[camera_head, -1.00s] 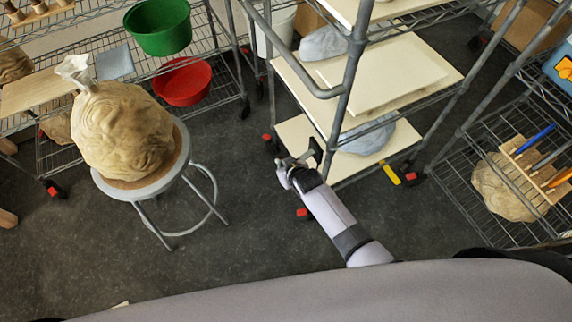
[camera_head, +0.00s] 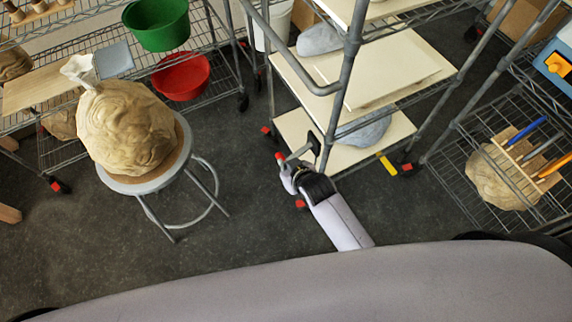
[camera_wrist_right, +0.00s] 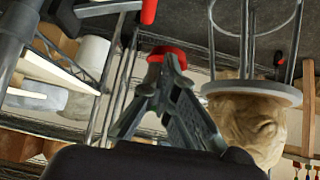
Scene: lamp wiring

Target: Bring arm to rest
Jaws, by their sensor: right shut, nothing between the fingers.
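My right gripper (camera_head: 295,160) shows in the head view beside the lower corner of the middle shelf rack (camera_head: 352,60), above the dark floor. It is shut and empty. In the wrist view its fingers (camera_wrist_right: 168,66) come together, with a red thing (camera_wrist_right: 165,52) behind their tips. My grey-white right forearm (camera_head: 340,222) reaches up to it from the bottom. Whether the gripper touches the rack cannot be told. My left gripper is in neither view.
A stool (camera_head: 150,185) with a large tan clay lump (camera_head: 125,128) stands left of the gripper. Green (camera_head: 160,25) and red (camera_head: 182,78) bowls sit on the left rack. A wire rack (camera_head: 470,215) stands right. Dark floor (camera_head: 250,220) is clear between stool and arm.

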